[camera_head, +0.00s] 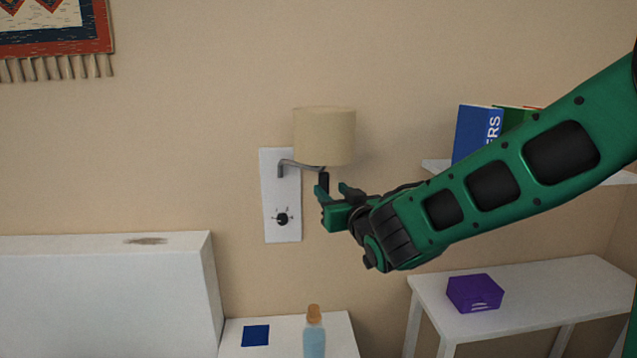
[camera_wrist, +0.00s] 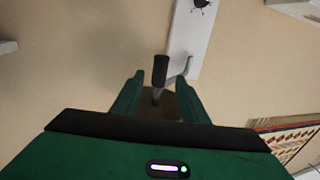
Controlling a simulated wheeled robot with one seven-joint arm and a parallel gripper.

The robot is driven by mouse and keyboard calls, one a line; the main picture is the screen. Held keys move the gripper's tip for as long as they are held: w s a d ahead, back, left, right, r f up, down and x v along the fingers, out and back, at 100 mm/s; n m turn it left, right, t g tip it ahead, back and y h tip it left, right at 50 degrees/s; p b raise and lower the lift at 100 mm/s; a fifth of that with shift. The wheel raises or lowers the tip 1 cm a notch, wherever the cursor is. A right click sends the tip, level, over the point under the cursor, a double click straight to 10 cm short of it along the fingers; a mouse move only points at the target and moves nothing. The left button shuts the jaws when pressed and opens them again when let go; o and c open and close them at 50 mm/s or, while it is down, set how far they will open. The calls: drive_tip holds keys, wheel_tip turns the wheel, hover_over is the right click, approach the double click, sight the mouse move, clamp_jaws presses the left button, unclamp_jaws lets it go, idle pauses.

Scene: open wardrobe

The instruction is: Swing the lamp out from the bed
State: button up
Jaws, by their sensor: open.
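The wall lamp has a beige shade (camera_head: 324,135) on a bent grey arm (camera_head: 292,165) that comes out of a white wall plate (camera_head: 268,215). A black grip (camera_head: 323,182) hangs under the shade, and it also shows in the wrist view (camera_wrist: 160,70). My gripper (camera_head: 335,191) is open just below the shade. In the wrist view its two fingers (camera_wrist: 159,82) stand on either side of the lamp arm and grip, with gaps. I cannot tell how deep the grip lies between them. The shade is mostly hidden behind my gripper in the wrist view.
A dial (camera_head: 281,219) sits low on the plate. A white headboard (camera_head: 100,285) is at left. Below are a bottle (camera_head: 314,335) and blue square (camera_head: 256,335) on a white top. A purple box (camera_head: 474,292) on a table and books (camera_head: 478,132) on a shelf are at right.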

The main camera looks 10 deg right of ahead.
drive_tip(key=x, duration=1)
drive_tip(key=shift+w, duration=0.25)
clamp_jaws()
